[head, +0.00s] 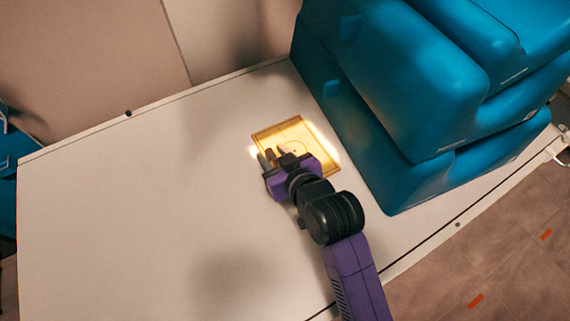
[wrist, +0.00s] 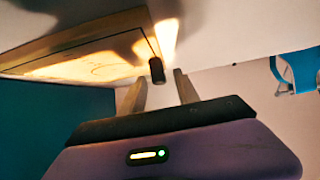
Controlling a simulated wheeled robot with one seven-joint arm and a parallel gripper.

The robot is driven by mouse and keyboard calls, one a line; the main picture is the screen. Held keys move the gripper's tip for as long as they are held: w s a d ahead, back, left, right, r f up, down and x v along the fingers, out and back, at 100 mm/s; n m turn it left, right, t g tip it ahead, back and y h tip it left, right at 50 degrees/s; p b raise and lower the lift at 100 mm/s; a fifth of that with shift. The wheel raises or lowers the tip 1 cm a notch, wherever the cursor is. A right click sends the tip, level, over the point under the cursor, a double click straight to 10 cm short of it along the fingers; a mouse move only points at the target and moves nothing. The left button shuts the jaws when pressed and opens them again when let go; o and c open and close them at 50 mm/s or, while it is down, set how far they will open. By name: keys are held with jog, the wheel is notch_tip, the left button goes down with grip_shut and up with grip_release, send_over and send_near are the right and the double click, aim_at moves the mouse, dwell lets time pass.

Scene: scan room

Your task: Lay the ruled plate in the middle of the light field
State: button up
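The ruled plate (head: 294,128) is a yellow, translucent-looking square with a dark border line and a thin circle. It lies on the white table beside the blue cushions. The bright light field (head: 327,143) shows past its right edge, with a small patch at its left edge. My gripper (head: 274,157) is over the plate's near left part and hides it there. In the wrist view, the plate (wrist: 75,48) is at upper left. A short dark post (wrist: 157,70) stands near its corner, between my spread fingers (wrist: 160,90) and apart from both.
Large blue cushions (head: 400,90) are stacked close to the plate's right and rise well above it. The white table (head: 130,200) is clear to the left and in front. A wall stands behind its far edge.

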jog(key=v, duration=1.1)
jog(key=shift+m+t+h, duration=0.6)
jog(key=s+d+f, duration=0.1)
jog(key=d, duration=0.1)
jog(key=s+d+f, duration=0.1)
jog(key=d, duration=0.1)
jog(key=s+d+f, duration=0.1)
jog(key=d, duration=0.1)
jog(key=shift+d+f, duration=0.15)
jog(key=shift+d, duration=0.2)
jog(key=s+d, duration=0.2)
jog(key=s+d+f+m+h, duration=0.1)
jog(key=s+d, duration=0.1)
jog(key=d, duration=0.1)
jog(key=s+d+t+h, duration=0.1)
jog(key=s+d, duration=0.1)
jog(key=d, duration=0.1)
jog(key=shift+s+f+m, duration=0.35)
jog(key=shift+s+m, duration=0.05)
jog(key=s+d+r+m+t+h, duration=0.1)
jog(key=s+d+r+m, duration=0.1)
jog(key=s, duration=0.6)
jog(key=s+d+r+m+t+h, duration=0.1)
jog(key=s+d+r, duration=0.3)
jog(key=s, duration=0.4)
jog(key=shift+s+m+h, duration=0.25)
jog(key=shift+m+h, duration=0.15)
jog(key=shift+h, duration=0.4)
